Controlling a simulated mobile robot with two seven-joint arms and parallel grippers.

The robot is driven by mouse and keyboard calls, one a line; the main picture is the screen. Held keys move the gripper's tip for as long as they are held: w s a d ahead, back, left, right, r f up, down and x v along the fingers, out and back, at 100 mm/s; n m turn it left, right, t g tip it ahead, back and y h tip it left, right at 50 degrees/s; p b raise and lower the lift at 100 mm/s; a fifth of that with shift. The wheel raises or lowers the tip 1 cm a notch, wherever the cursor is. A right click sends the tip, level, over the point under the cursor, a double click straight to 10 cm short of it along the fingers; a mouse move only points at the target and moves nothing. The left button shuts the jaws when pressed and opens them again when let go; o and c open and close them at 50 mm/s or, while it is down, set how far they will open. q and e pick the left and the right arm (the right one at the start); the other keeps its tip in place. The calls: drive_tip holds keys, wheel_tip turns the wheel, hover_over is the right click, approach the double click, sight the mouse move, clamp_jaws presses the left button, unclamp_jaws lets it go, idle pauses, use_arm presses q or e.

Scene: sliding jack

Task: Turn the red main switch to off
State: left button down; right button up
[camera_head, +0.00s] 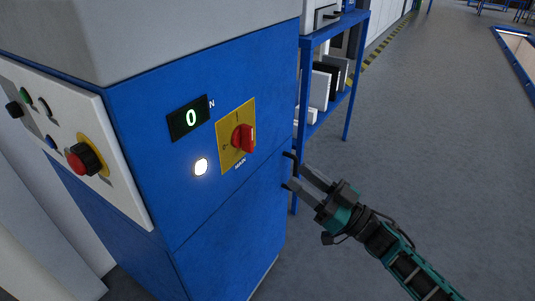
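The red main switch (243,138) sits on a yellow plate (225,155) on the side of a blue cabinet (205,225), with the word MAIN below it. Its red handle stands roughly upright in the picture. My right gripper (294,171) is to the right of and below the switch, near the cabinet's right edge. Its two dark fingers are apart with nothing between them, and it is clear of the switch. My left gripper is not in view.
A display (190,118) reading 0 and a lit white lamp (201,166) are left of the switch. A white panel (120,165) carries a red emergency button (80,158) and smaller buttons. A blue shelf rack (352,92) stands behind. Open floor (440,140) lies right.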

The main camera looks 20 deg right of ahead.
sight(252, 140)
drive_tip(key=x, duration=1.3)
drive_tip(key=shift+r+b, duration=0.1)
drive_tip(key=shift+b, duration=0.2)
drive_tip(key=shift+s, duration=0.1)
clamp_jaws()
